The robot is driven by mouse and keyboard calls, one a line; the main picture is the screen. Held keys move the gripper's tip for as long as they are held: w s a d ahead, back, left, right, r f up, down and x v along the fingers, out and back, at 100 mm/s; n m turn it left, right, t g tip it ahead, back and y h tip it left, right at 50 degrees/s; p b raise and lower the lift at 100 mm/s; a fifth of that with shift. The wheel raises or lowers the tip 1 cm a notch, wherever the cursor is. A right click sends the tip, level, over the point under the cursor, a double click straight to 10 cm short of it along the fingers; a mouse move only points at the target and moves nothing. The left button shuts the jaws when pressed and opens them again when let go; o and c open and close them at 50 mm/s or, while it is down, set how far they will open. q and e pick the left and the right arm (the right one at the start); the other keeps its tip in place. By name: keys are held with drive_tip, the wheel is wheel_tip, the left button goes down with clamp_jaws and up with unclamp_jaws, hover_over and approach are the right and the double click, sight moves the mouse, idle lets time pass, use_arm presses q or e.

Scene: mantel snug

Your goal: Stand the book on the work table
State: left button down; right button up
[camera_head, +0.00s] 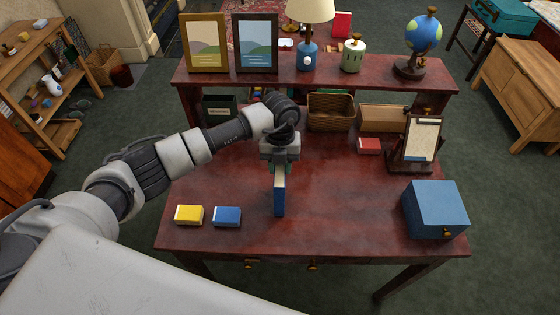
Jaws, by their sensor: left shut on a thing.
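My left gripper (279,167) points down over the middle of the dark red work table (340,215). It is shut on a blue book (279,196), which is upright with its narrow side toward me. I cannot tell whether the book's lower edge touches the table top or hangs just above it. The upper part of the book is hidden by the gripper. My right gripper is not in view.
A blue box (435,209) stands at the right, with a clipboard stand (417,145) and small red block (369,146) behind. A raised shelf (390,82) with frames, lamp and globe spans the back.

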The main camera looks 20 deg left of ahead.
use_arm(q)
drive_tip(key=shift+r, duration=0.1)
drive_tip(key=c, duration=0.8)
unclamp_jaws()
wheel_tip(320, 180, up, 12)
drive_tip(key=w+b, duration=0.1)
drive_tip(key=b, duration=0.2)
drive_tip(key=shift+w+a, duration=0.25)
drive_tip(key=shift+w, duration=0.15)
drive_tip(key=shift+d, duration=0.1)
